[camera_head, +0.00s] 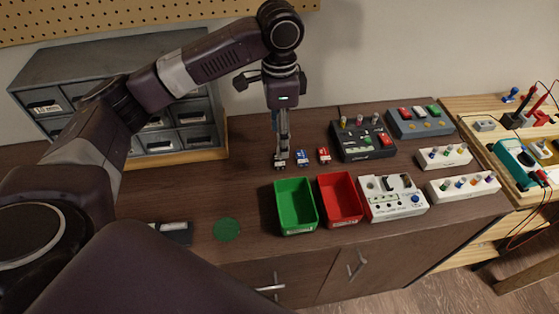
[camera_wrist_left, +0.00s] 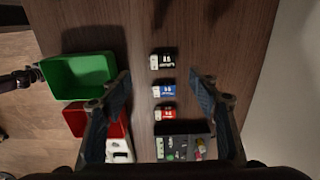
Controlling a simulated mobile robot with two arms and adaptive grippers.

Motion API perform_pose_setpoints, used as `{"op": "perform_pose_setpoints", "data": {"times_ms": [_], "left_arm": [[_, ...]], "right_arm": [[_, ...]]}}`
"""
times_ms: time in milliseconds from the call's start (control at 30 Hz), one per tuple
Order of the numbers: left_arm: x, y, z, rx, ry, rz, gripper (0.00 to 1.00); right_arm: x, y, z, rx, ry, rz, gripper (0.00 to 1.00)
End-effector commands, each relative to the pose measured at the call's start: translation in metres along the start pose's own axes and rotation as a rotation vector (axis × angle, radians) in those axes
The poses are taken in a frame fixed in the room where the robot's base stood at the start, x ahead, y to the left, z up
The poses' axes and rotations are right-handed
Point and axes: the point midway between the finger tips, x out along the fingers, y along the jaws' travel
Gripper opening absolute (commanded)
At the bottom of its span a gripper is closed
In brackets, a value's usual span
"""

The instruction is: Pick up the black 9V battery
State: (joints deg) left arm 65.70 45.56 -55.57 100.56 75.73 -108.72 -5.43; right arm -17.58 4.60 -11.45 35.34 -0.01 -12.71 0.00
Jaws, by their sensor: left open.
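The black 9V battery (camera_wrist_left: 168,61) lies on the brown bench top in the left wrist view, its pale end to the left. In the head view, it is largely hidden at the tip of my left gripper (camera_head: 282,150). That gripper points down and is open and empty. In the left wrist view, its two fingers (camera_wrist_left: 162,82) are spread either side of the battery row, with the black battery ahead of the fingertips. I cannot tell the exact height above the bench.
A blue battery (camera_head: 303,157) and a red battery (camera_head: 324,155) lie right of the black one. A green bin (camera_head: 296,229) and a red bin (camera_head: 341,222) stand in front. Grey drawers (camera_head: 42,102) stand behind left.

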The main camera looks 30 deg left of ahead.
Motion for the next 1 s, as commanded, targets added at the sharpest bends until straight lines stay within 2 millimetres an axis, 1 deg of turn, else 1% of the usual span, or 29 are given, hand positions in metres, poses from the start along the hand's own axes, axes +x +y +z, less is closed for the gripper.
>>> {"op": "perform_pose_setpoints", "data": {"times_ms": [33, 333, 500, 600, 700, 900, 933, 1000], "left_arm": [[0.007, 0.000, 0.000, 0.000, -0.001, 0.001, 0.56], [0.037, -0.001, 0.001, -0.001, -0.003, 0.002, 0.56], [0.063, -0.003, 0.002, -0.001, -0.003, 0.002, 0.56], [0.075, -0.003, 0.001, 0.000, -0.002, 0.001, 0.56], [0.080, -0.004, 0.001, 0.000, -0.002, -0.001, 0.56], [0.081, -0.004, 0.001, 0.001, -0.001, -0.001, 0.56], [0.081, -0.004, 0.001, 0.001, -0.001, -0.001, 0.53], [0.081, -0.004, 0.001, 0.001, -0.001, -0.001, 0.46]], "right_arm": [[0.004, 0.000, 0.000, 0.000, 0.000, 0.000, 0.40], [-0.001, 0.001, -0.006, 0.000, 0.009, 0.001, 0.40], [-0.005, 0.002, -0.007, -0.001, 0.009, 0.002, 0.40], [-0.005, 0.002, -0.007, -0.001, 0.010, 0.002, 0.40], [-0.006, 0.002, -0.007, -0.001, 0.010, 0.002, 0.40], [-0.005, 0.002, -0.008, -0.001, 0.011, 0.002, 0.40], [-0.005, 0.002, -0.008, -0.001, 0.011, 0.002, 0.40], [-0.005, 0.002, -0.008, -0.001, 0.011, 0.002, 0.40]]}}
